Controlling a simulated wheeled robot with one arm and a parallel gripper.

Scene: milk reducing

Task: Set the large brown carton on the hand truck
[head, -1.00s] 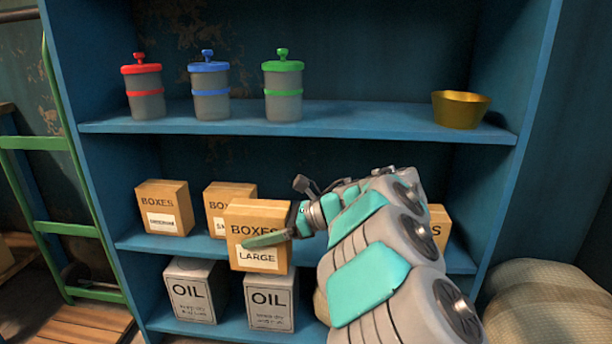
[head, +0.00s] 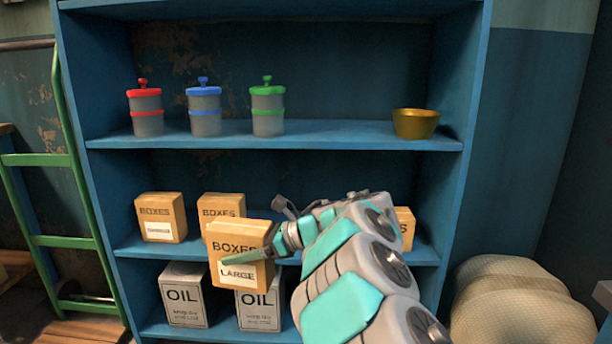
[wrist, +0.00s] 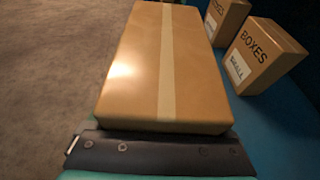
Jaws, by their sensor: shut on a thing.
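The large brown carton (head: 238,248), labelled "BOXES LARGE", is held in front of the blue shelf unit, a little tilted. My gripper (head: 262,258) is shut on it, with a green finger across its front face. In the wrist view the carton's taped face (wrist: 165,65) fills the middle, just beyond the dark gripper edge (wrist: 150,155). The green hand truck (head: 65,240) stands at the far left beside the shelf unit. Its lower part is only partly in view.
Two smaller cartons (head: 160,218) (head: 220,208) stand on the middle shelf (head: 140,248), and another (head: 404,228) shows behind my arm. Two oil cans (head: 185,295) stand below. Canisters (head: 205,108) and a brass bowl (head: 415,124) sit above. Sacks (head: 520,305) lie at right.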

